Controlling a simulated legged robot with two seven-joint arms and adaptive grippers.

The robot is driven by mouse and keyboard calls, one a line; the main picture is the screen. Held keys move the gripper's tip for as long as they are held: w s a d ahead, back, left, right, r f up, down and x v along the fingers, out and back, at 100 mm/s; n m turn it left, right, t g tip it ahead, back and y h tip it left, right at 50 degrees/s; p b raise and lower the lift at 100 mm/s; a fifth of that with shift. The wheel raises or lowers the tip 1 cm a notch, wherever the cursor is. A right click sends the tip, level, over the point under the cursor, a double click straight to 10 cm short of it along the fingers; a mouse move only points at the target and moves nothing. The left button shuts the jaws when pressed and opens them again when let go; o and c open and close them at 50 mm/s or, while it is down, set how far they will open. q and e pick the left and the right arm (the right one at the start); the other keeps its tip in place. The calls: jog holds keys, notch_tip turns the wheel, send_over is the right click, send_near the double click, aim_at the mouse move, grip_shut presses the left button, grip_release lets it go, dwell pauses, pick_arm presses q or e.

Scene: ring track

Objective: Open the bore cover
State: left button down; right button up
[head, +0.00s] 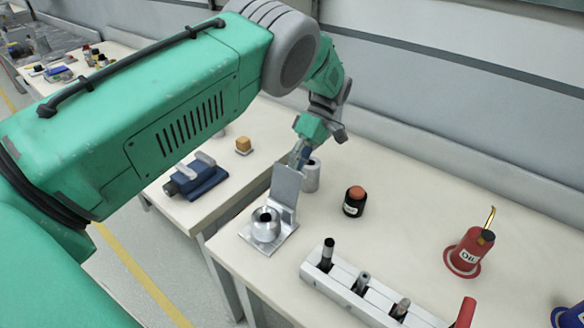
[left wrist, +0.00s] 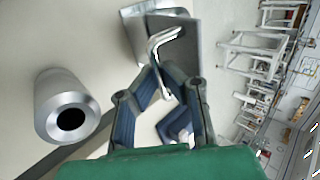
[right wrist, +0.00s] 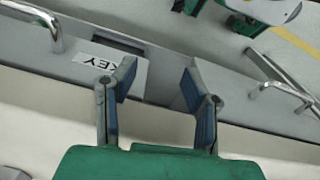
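The bore cover (head: 286,186) is a flat metal plate. It stands nearly upright at the back of a metal base, beside a round housing (head: 265,225) whose dark bore faces up uncovered. In the left wrist view the plate (left wrist: 182,38) shows with a bent metal handle (left wrist: 163,47). My left gripper (head: 301,153) is behind the plate. In the left wrist view its fingers (left wrist: 168,82) are closed in around the handle's leg. My right gripper (right wrist: 158,82) is open and empty; it is outside the head view.
A metal cylinder (head: 311,176) stands close to the left gripper. A dark jar (head: 355,201), a grey rack (head: 350,290) with tools and a red oil can (head: 469,252) are on the table. A grey front with a KEY label (right wrist: 112,66) lies beyond the right gripper.

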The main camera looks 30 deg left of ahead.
pick_arm(q)
jog(key=shift+w+d+r, duration=0.25)
jog(key=shift+w, duration=0.2)
jog(key=c, duration=1.9)
grip_release()
jog(key=shift+o, duration=1.3)
jog(key=shift+w+d+f, duration=0.1)
jog(key=shift+w, duration=0.1)
notch_tip(320, 180, up, 10)
pick_arm(e)
jog(key=shift+w+d+f, duration=0.15)
jog(key=shift+w, duration=0.1)
